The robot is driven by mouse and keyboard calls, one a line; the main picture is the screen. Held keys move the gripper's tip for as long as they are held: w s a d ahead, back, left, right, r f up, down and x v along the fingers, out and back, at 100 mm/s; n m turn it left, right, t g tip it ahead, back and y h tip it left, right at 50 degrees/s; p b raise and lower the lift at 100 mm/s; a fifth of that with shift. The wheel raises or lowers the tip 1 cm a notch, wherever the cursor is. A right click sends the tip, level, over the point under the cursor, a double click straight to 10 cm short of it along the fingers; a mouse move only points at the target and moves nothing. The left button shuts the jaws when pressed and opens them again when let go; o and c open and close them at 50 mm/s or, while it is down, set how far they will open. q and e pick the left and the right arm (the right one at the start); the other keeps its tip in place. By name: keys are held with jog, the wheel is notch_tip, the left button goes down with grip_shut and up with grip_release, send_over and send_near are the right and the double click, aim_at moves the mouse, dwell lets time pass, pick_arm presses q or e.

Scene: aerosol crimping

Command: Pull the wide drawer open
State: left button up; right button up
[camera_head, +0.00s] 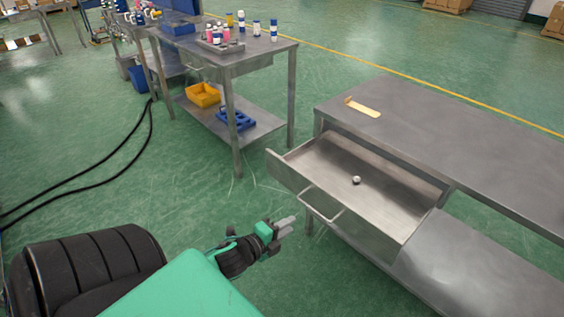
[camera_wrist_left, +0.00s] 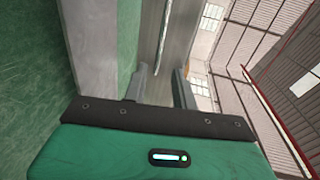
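The wide drawer (camera_head: 372,190) is a grey metal box under the right-hand table's top, and it stands well pulled out. Its bar handle (camera_head: 325,208) is on the front panel. A small round metal piece (camera_head: 356,180) lies on the drawer floor. My left gripper (camera_head: 289,226) is in front of the drawer, a little apart from the handle. In the left wrist view the two fingers (camera_wrist_left: 160,88) are spread with nothing between them, and the handle (camera_wrist_left: 163,35) shows beyond their tips. My right gripper is not in view.
The grey metal table (camera_head: 440,130) has a yellowish flat piece (camera_head: 363,107) on its top and a lower shelf (camera_head: 470,265). Another table (camera_head: 262,50) at the back holds several bottles, with a yellow bin (camera_head: 203,95) below. Black cables (camera_head: 110,175) lie on the green floor at left.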

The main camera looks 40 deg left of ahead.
pick_arm(q)
jog(key=shift+s+r, duration=0.2)
jog(key=shift+s, duration=0.5)
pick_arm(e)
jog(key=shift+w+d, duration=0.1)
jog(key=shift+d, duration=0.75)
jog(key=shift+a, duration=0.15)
